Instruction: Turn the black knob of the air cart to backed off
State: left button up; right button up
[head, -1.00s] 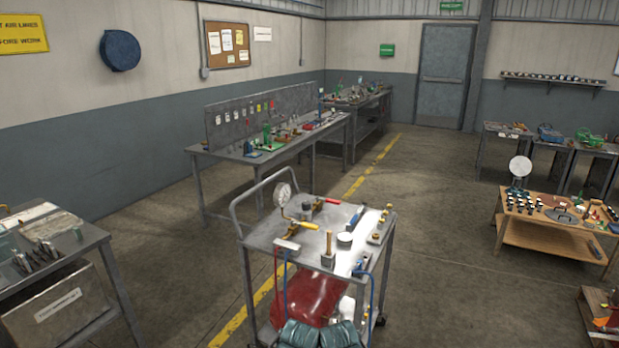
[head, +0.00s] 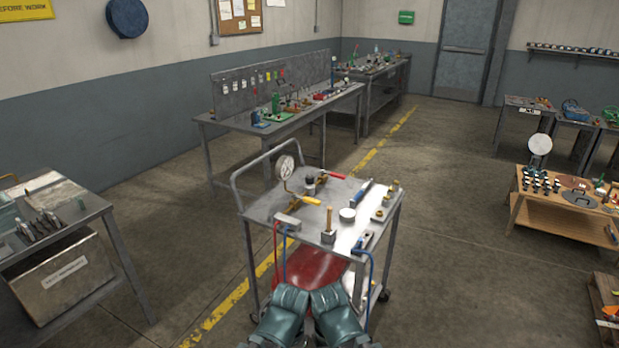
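The air cart (head: 262,208) stands ahead of me, a grey metal cart with a push handle at its left. Its small black knob (head: 310,185) is toward the back of the top, between the round white gauge (head: 285,167) and a red-handled lever (head: 333,175). A yellow-handled lever (head: 312,201) is just in front of it. The knob is too small here to show how far it is turned. Only teal parts of my two arms show at the bottom, in front of the cart. Neither gripper's fingers can be seen.
A wooden-handled tool (head: 329,221), a round white tin (head: 347,215) and brass fittings (head: 380,214) also sit on the cart top. A red tank (head: 312,264) is below. A grey bench (head: 105,215) stands at left, a wooden table (head: 560,211) at right. Floor between is clear.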

aim_at(308, 179)
jog(key=i+j+z, duration=0.1)
jog(key=i+z, duration=0.2)
jog(key=i, duration=0.15)
jog(key=i+j+z, duration=0.3)
jog(key=i, duration=0.2)
jog(key=l, duration=0.1)
